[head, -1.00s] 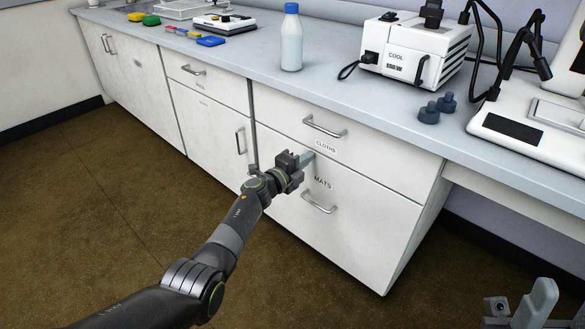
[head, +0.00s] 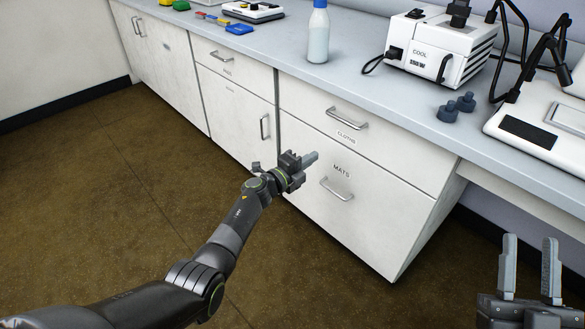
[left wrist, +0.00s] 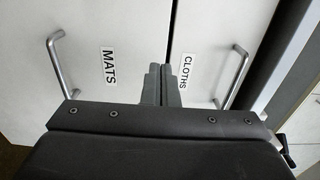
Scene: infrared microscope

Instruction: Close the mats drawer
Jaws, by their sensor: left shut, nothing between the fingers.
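The mats drawer (head: 310,205) is the lower white front in the right-hand cabinet, with a bar handle (head: 337,190) below its MATS label (head: 342,169). Its front looks about flush with the cloths drawer (head: 315,103) above. My left gripper (head: 312,157) is shut and empty, in front of the drawer's upper left part. In the left wrist view its fingers (left wrist: 158,84) point at the seam between the two labels; contact cannot be told. My right gripper (head: 531,268) is open and empty at the lower right, away from the drawer.
The grey counter (head: 390,110) carries a bottle (head: 318,35), a lamp box (head: 425,45), two dark knobs (head: 456,107) and a white instrument base (head: 530,130) at right. Another cabinet (head: 235,110) stands at left. The brown floor (head: 110,210) in front is clear.

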